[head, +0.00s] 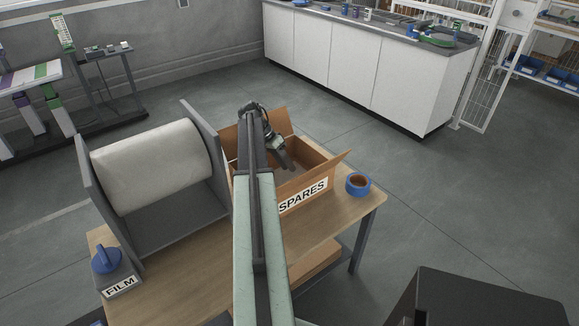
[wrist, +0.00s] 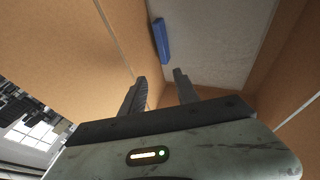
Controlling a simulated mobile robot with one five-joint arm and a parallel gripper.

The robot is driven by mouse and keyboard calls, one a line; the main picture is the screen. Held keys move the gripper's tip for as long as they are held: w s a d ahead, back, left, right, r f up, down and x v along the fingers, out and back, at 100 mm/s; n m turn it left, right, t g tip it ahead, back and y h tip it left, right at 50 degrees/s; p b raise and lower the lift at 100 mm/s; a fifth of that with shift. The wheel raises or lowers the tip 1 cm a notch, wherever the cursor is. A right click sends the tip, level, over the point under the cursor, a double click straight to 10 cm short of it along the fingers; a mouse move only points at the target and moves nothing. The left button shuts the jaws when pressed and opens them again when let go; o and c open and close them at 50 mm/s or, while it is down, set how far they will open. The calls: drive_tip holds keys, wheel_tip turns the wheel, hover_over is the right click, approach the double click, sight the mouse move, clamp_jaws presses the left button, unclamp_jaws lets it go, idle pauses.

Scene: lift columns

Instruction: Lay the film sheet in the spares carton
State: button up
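The open-topped spares carton (head: 303,194) stands on the wooden table, its flaps spread and a SPARES label on its front. My gripper (head: 287,164) points down into it. In the wrist view, my gripper (wrist: 160,84) is open, with its two dark fingers apart and nothing between them. A pale grey, flat surface, seemingly the film sheet (wrist: 215,42), lies at the carton's bottom beyond the fingertips. A blue bar (wrist: 161,40) lies along its left edge, apart from the fingers. My arm hides part of the carton in the head view.
A large pale film roll (head: 150,165) sits in a grey holder left of the carton, with a blue-knobbed FILM block (head: 118,283) in front. A blue tape roll (head: 358,184) lies right of the carton. Brown carton walls (wrist: 65,45) surround the gripper closely.

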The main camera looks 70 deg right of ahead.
drive_tip(key=p+v, duration=0.6)
drive_tip(key=v, duration=0.2)
drive_tip(key=shift+w+r, duration=0.2)
drive_tip(key=shift+r, duration=0.1)
